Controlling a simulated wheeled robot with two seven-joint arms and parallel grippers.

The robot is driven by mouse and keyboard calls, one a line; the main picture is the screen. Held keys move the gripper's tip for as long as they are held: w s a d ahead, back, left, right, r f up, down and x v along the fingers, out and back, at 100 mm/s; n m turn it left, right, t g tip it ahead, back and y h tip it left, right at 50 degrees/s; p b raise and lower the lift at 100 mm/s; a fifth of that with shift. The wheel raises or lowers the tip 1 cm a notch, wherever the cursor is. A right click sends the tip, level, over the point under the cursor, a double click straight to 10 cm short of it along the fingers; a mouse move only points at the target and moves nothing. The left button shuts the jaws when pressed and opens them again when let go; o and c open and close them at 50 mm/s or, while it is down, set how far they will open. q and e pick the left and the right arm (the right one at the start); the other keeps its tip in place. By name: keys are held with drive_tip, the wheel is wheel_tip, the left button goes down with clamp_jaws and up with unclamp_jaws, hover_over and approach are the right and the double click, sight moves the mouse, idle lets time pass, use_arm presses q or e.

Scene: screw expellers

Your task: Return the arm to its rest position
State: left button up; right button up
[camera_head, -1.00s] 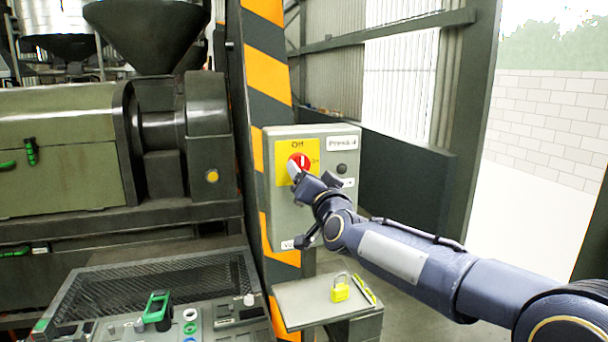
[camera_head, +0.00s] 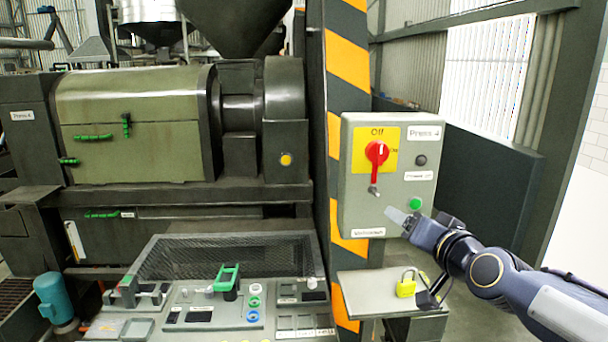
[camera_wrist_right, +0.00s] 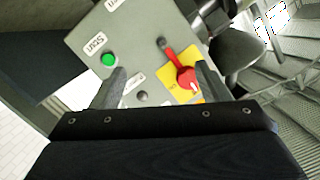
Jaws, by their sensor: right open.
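My right arm comes in from the lower right in the head view. Its gripper (camera_head: 418,215) is open and empty, in front of the lower part of the grey switch box (camera_head: 360,215). It is apart from the red rotary switch (camera_head: 376,155), whose handle hangs down from a yellow plate marked Off. In the right wrist view the two fingers stand apart (camera_wrist_right: 160,85), with the red switch (camera_wrist_right: 186,77) and the green button (camera_wrist_right: 109,60) beyond them. My left gripper is not in view.
A small shelf (camera_head: 360,290) below the box holds a yellow padlock (camera_head: 406,286), close to my right forearm. A striped post (camera_head: 348,60) stands behind the box. The press (camera_head: 135,115) and a control panel (camera_head: 200,318) lie to the left. A dark panel (camera_head: 490,170) stands behind the arm.

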drive_tip(key=s+f+n+g, duration=0.1)
drive_tip(key=s+f+g, duration=0.2)
drive_tip(key=s+f, duration=0.4)
drive_tip(key=s+a+f+n+g, duration=0.1)
drive_tip(key=s+f+g, duration=0.3)
drive_tip(key=s, duration=0.9)
drive_tip(key=s+f+g, duration=0.3)
drive_tip(key=s+f, duration=0.7)
drive_tip(key=shift+a+f+n+y, duration=0.2)
drive_tip(key=shift+a+n+y, duration=0.2)
